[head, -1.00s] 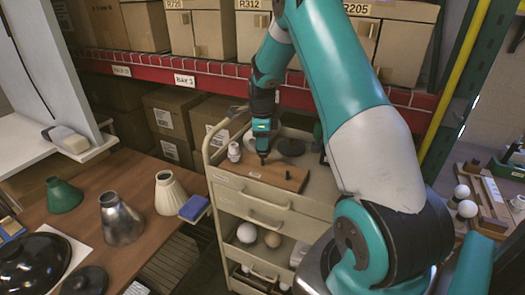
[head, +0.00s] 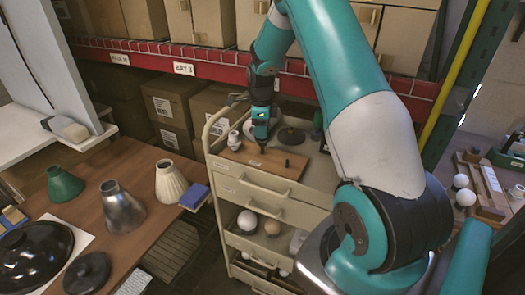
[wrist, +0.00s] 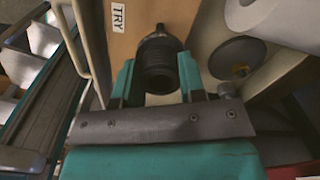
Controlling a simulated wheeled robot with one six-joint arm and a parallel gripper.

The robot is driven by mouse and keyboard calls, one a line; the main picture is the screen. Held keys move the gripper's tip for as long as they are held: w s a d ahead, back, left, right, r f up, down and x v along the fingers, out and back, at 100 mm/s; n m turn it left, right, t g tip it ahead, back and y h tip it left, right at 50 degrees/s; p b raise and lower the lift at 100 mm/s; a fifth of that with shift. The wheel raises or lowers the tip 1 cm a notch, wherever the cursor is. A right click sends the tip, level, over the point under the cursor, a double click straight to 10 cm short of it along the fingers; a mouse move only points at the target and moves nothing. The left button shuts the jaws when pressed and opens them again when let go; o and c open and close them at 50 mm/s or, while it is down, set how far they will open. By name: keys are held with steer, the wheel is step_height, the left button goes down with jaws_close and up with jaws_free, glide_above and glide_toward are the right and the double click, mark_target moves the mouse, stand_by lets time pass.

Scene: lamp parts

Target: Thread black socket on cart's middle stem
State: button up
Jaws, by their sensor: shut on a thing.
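The cart (head: 228,186) stands in the middle of the head view, with a wooden board (head: 236,156) on its top. The board also shows in the wrist view (wrist: 205,15). My gripper (head: 261,141) is above the middle of the board, pointing down. In the wrist view its teal fingers (wrist: 160,85) are shut on the black socket (wrist: 161,72), one on each side. A white fitting (head: 234,140) stands upright at the board's left end. A short dark stem (head: 287,162) stands at its right. The middle stem is hidden under gripper and socket; I cannot tell whether they touch.
A dark round disc (head: 291,135) lies behind the board on the cart top; it shows in the wrist view (wrist: 238,58). Lamp shades (head: 122,208) stand on the brown table at left. Boxes (head: 172,108) fill the shelf behind.

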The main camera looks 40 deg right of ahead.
steer(key=shift+f+b, duration=0.75)
steer(key=shift+f, duration=0.45)
stand_by(1.2)
steer(key=shift+o, duration=1.2)
steer(key=c, duration=0.3)
steer(key=shift+s+a+f, duration=0.1)
steer(key=shift+s+f, duration=0.05)
steer(key=shift+f, duration=0.1)
steer(key=m, duration=0.5)
steer(key=shift+f, duration=0.1)
steer(key=shift+m, duration=1)
